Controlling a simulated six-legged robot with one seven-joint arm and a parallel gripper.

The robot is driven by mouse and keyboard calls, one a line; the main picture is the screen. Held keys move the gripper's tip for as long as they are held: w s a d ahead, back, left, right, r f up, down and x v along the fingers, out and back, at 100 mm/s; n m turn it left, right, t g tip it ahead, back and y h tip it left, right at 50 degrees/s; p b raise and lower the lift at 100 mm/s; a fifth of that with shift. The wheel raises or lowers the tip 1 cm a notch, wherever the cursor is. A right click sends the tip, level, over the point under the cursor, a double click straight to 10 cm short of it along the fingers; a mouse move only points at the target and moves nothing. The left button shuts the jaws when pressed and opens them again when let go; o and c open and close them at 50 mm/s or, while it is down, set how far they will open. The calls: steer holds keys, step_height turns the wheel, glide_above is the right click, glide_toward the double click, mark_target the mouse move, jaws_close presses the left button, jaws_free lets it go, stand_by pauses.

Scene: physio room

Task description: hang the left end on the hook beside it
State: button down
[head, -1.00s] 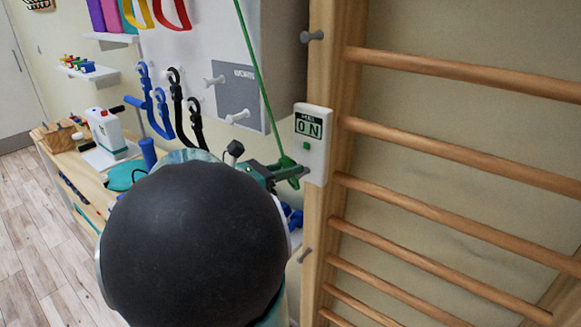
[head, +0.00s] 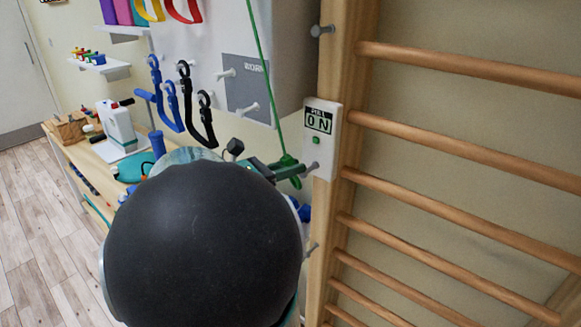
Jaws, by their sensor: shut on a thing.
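A green band (head: 257,70) runs down from the top of the head view to a green looped end (head: 291,173). My gripper (head: 288,170) is shut on this end, just left of the wooden post. My own dark round arm link hides much of the area below. The band's other end is out of view.
Wooden wall bars (head: 460,130) fill the right side. More grey pegs sit on the post above (head: 322,30) and below (head: 313,248). Blue and black straps (head: 195,105) hang on the white panel at left, above a wooden bench (head: 85,165) with equipment.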

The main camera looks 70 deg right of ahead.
steer(key=w+a, duration=0.3)
steer(key=a, duration=0.5)
steer(key=shift+w+a, duration=0.3)
steer(key=shift+w, duration=0.05)
stand_by(0.3)
steer(key=shift+r, duration=0.1)
steer(key=w+d+r+n+h, duration=0.1)
steer(key=w+r+n+h, duration=0.1)
steer(key=r+n, duration=0.4)
steer(key=w+d+r+n+h, duration=0.1)
steer(key=w+r+n+h, duration=0.2)
steer(key=r+n, duration=0.3)
step_height(320, 180, up, 5)
steer(key=shift+w+d, duration=0.25)
steer(key=shift+w, duration=0.05)
